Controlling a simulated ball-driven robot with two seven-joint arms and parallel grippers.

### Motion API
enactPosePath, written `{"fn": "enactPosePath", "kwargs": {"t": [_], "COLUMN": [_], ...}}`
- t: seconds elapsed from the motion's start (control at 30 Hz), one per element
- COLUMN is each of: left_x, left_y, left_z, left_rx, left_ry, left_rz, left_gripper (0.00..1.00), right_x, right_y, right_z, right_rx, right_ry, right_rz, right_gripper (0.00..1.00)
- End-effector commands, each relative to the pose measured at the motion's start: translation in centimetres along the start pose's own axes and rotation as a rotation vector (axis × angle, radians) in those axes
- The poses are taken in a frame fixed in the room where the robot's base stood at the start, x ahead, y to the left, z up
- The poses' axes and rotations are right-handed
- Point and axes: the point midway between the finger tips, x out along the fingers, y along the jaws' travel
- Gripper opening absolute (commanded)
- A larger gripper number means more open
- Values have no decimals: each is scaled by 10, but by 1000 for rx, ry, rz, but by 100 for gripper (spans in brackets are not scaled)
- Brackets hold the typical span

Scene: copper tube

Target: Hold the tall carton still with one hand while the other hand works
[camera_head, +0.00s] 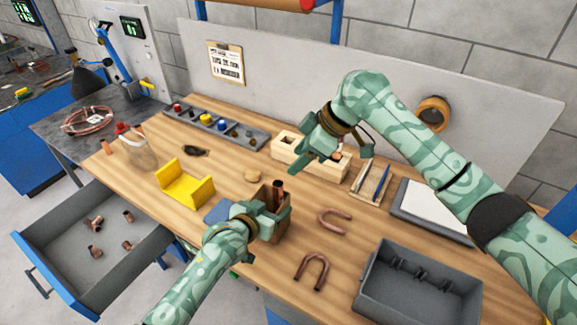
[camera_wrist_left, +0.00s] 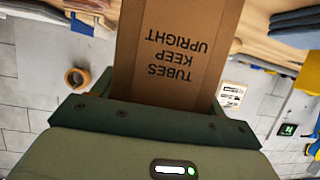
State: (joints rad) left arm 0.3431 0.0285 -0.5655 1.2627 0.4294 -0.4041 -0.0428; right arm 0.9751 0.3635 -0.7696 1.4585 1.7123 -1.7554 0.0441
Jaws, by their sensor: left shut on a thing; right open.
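The tall carton (camera_head: 272,229) is a brown box standing on the wooden bench, with copper tubes (camera_head: 278,190) sticking out of its open top. My left gripper (camera_head: 266,208) is shut on it from the near side. In the left wrist view the carton (camera_wrist_left: 172,60) fills the space between the fingers (camera_wrist_left: 155,115), and its print "TUBES KEEP UPRIGHT" appears upside down. My right gripper (camera_head: 308,150) is open above the front of a pale wooden block (camera_head: 285,155), up and to the right of the carton. I see nothing held in it.
Two bent copper tubes (camera_head: 334,221) lie right of the carton, near a grey bin (camera_head: 420,287). A yellow cradle (camera_head: 185,184) stands to the left. A grey tray of small parts (camera_head: 217,126) lies behind. An open drawer (camera_head: 60,235) holds copper pieces. Bare bench lies around the bent tubes.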

Motion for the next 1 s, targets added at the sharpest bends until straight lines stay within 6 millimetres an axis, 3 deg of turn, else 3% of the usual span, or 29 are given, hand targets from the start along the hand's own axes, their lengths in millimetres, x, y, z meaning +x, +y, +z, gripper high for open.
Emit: {"fn": "enactPosePath", "kwargs": {"t": [0.33,0.37,0.43,0.47,0.77,0.87,1.0], "left_x": [0,0,0,0,-2,-10,-34], "left_y": [0,0,0,0,0,0,0], "left_z": [0,0,0,0,0,0,0], "left_rx": [0,0,0,0,0,-1,0], "left_ry": [0,0,0,0,0,2,2], "left_rz": [0,0,0,0,0,0,0], "left_gripper": [49,75,95,98,98,98,98], "right_x": [-7,-7,-7,-7,-7,-7,-7], "right_y": [0,0,0,0,0,0,0], "right_z": [0,0,0,0,0,0,0], "right_rx": [-1,-1,-1,-1,-1,-1,-1], "right_ry": [-1,-1,-1,-1,0,0,0], "right_rz": [0,0,0,0,0,0,0], "right_gripper": [50,50,50,50,50,50,50]}}
